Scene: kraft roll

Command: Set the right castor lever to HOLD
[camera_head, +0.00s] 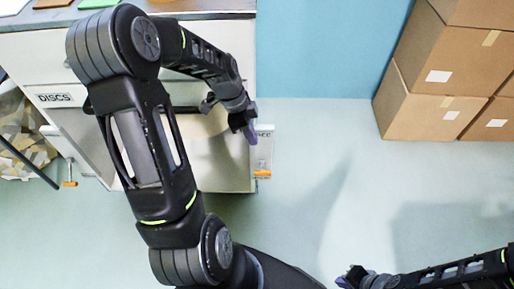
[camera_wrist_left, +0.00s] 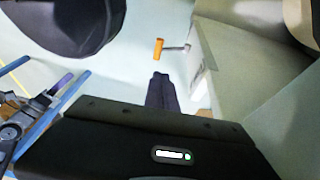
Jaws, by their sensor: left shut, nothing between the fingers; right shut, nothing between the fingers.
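The right castor lever (camera_head: 262,173) has an orange end and sits low at the right front corner of the white cabinet (camera_head: 228,178). In the left wrist view the orange lever end (camera_wrist_left: 159,49) stands on a grey rod from the cabinet side. A pale plate (camera_head: 263,150) above the lever carries small lettering, partly hidden and too small to read surely. My left gripper (camera_head: 249,132) is shut and empty, just above and left of that plate. In the left wrist view its fingers (camera_wrist_left: 161,88) point towards the lever, apart from it. My right gripper (camera_head: 350,278) is shut and empty, low over the floor.
Another orange-ended lever (camera_head: 70,184) is at the cabinet's left corner. A DISCS label (camera_head: 55,97) is on the cabinet front. Cardboard boxes (camera_head: 412,110) stand at the back right. My left arm covers much of the cabinet. The floor (camera_head: 320,170) right of the cabinet is clear.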

